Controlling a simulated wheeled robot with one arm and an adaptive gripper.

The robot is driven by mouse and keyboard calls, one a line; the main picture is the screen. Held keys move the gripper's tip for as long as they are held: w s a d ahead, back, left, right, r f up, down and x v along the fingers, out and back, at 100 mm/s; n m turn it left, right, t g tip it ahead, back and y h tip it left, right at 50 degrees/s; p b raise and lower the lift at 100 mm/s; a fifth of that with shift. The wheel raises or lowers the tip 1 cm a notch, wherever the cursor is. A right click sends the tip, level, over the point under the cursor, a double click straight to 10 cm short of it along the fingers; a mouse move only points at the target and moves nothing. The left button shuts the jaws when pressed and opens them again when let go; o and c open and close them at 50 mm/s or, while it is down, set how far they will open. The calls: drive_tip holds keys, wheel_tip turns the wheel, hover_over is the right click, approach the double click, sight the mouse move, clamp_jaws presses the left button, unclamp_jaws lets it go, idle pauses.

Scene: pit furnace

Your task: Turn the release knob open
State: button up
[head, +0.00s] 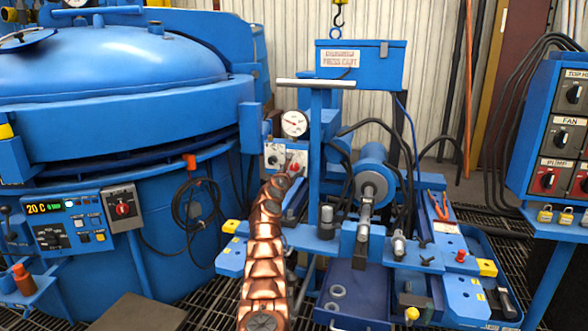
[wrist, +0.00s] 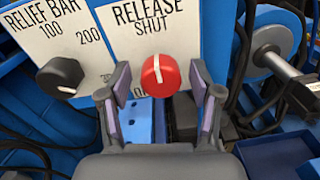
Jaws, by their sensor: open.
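The release knob (wrist: 160,75) is red with a white pointer line. It sits on a white plate (wrist: 153,38) marked RELEASE, and its pointer stands nearly upright, towards the word SHUT. My gripper (wrist: 161,84) is open, with one finger on each side of the knob and visible gaps between fingers and knob. Lower lettering on the plate is mostly hidden behind the knob and fingers. In the head view the red knob (head: 293,169) is small, at the far end of my copper-coloured arm, and my gripper is hard to make out there.
A black relief knob (wrist: 60,77) is left of the left finger. A pressure gauge (head: 294,123) is above the panel. A blue cylinder (head: 372,172) and black hoses stand to the right. The blue furnace (head: 110,95) fills the left.

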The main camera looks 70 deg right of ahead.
drive_tip(key=shift+c, duration=0.2)
drive_tip(key=c, duration=1.1)
